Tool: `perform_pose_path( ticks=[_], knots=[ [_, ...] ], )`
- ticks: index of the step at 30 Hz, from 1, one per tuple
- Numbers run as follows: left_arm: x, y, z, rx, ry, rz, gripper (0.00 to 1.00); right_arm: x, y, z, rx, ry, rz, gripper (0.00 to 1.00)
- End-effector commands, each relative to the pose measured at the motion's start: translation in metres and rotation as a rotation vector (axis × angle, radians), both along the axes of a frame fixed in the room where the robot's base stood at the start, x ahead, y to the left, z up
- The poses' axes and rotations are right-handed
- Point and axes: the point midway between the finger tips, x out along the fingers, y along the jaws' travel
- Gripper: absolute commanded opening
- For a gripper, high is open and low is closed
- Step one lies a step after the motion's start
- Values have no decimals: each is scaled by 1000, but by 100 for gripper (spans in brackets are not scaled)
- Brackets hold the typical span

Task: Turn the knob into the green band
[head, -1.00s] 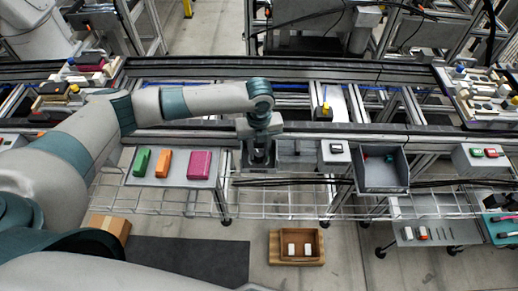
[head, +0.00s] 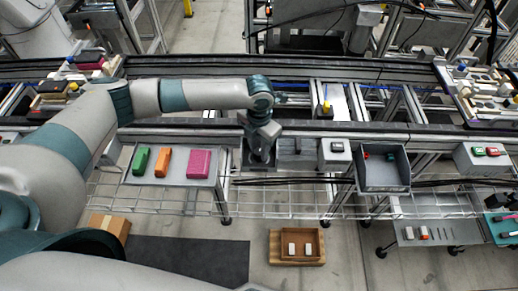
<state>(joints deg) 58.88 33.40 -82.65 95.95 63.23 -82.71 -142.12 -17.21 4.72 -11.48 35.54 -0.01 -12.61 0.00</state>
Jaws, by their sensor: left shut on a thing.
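My left gripper (head: 259,163) points down over a grey fixture (head: 293,160) at the near side of the conveyor, just right of a small tray table. Its fingers are shut on the knob, which the hand hides. I cannot make out the green band or the knob's pointer. My right gripper is not in view.
The tray table (head: 136,180) left of the hand carries a green block (head: 141,161), an orange block (head: 164,162) and a magenta block (head: 199,164). To the right stand a small switch box (head: 335,160), a grey bin (head: 384,183) and a button box (head: 484,166). Conveyor rails run behind.

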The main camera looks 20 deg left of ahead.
Motion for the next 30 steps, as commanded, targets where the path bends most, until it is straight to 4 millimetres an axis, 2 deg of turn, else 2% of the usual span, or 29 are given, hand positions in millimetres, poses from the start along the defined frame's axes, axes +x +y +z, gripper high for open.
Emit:
perform_pose_path(
  ticks=[6, 13, 30],
  knots=[
    [1, 0, 1, -1, -3, -184, 6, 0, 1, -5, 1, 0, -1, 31],
    [1, 0, 1, -2, -4, -315, 6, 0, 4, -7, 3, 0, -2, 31],
    [2, 0, 2, -1, -4, -376, 6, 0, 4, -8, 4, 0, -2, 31]
  ],
)
